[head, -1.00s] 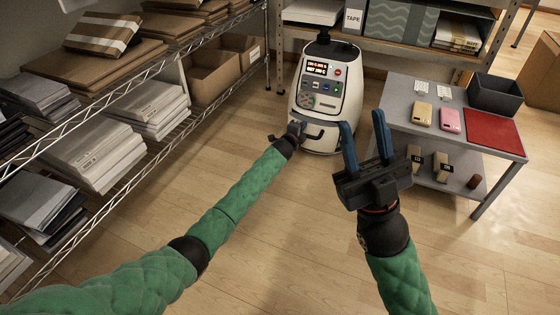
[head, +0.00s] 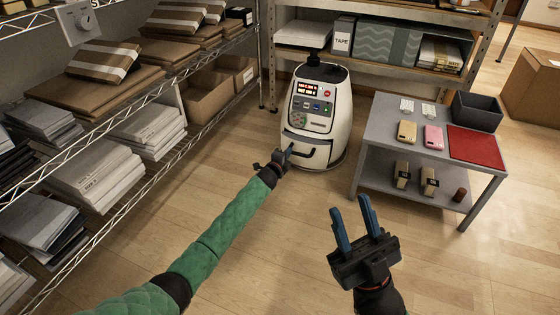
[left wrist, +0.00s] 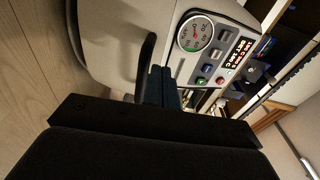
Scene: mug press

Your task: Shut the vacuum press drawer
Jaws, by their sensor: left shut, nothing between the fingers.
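The vacuum press (head: 320,100) is a rounded white machine with a grey control panel, standing on the floor at the back. Its drawer front (head: 322,152) is low on the body and has a dark bar handle (head: 304,158). I cannot tell how far out the drawer sits. My left gripper (head: 289,149) is shut and empty at the left part of the drawer front, by the handle. In the left wrist view the blue fingertips (left wrist: 160,73) are right beside the dark handle (left wrist: 146,56); contact is unclear. My right gripper (head: 351,205) is open and empty over the floor.
A grey table (head: 392,180) with phone cases, a red mat (head: 477,146) and a dark bin (head: 478,110) stands right of the press. Wire shelves (head: 150,110) line the left side. The floor between is clear.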

